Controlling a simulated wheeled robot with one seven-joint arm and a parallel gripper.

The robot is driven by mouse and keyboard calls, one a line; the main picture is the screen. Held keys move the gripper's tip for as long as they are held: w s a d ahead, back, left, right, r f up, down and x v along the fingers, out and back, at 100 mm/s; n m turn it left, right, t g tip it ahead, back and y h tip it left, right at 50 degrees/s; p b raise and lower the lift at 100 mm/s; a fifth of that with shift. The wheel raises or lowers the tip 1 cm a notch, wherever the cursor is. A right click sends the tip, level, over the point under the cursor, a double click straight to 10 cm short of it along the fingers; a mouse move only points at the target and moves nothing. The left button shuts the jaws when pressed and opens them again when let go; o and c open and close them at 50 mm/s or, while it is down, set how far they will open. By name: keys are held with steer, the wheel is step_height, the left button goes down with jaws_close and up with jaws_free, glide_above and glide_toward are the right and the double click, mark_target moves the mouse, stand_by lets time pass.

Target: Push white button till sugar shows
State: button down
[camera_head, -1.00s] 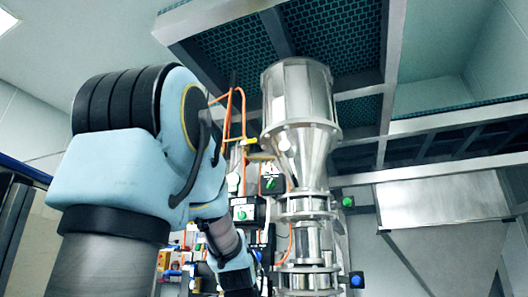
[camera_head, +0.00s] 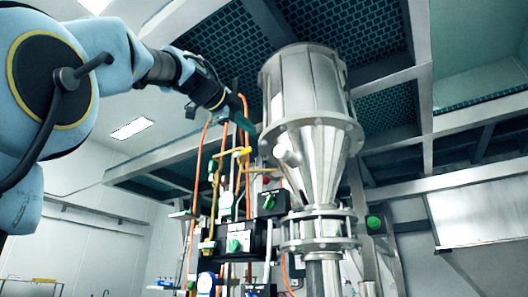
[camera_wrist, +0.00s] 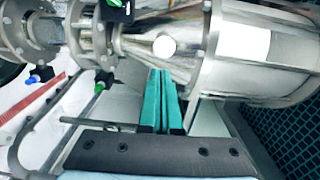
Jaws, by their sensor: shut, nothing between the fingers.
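The white button (camera_wrist: 164,46) shows in the wrist view as a round white disc on the metal cone of the sifter. In the head view it is a pale round knob (camera_head: 287,150) on the left of the cone. My gripper (camera_head: 243,122) is to the upper left of it, with its green fingers pointing down toward the hopper. In the wrist view the two green fingers (camera_wrist: 162,74) are shut together and empty, with tips just below the button in the picture. I cannot tell whether they touch anything. No sugar can be made out.
The steel hopper (camera_head: 305,95) stands right of my gripper. A panel of orange and yellow pipes with a green knob (camera_head: 235,245) is below it. A dark grated platform (camera_head: 230,45) hangs overhead.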

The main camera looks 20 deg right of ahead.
mark_target(279, 150)
steer(key=shift+s+a+r, duration=0.1)
steer(key=shift+s+r, duration=0.05)
steer(key=shift+r, duration=0.25)
steer(key=p+x, duration=0.2)
steer(key=x, duration=0.2)
steer(key=p+x, duration=0.3)
steer(key=x, duration=0.1)
steer(key=p+x, duration=0.2)
steer(key=x, duration=0.3)
steer(key=shift+r+p, duration=0.3)
steer(key=shift+p, duration=0.05)
steer(key=shift+w+d+f, duration=0.15)
steer(key=shift+w+d, duration=0.15)
steer(key=shift+d, duration=0.1)
steer(key=shift+a+f, duration=0.1)
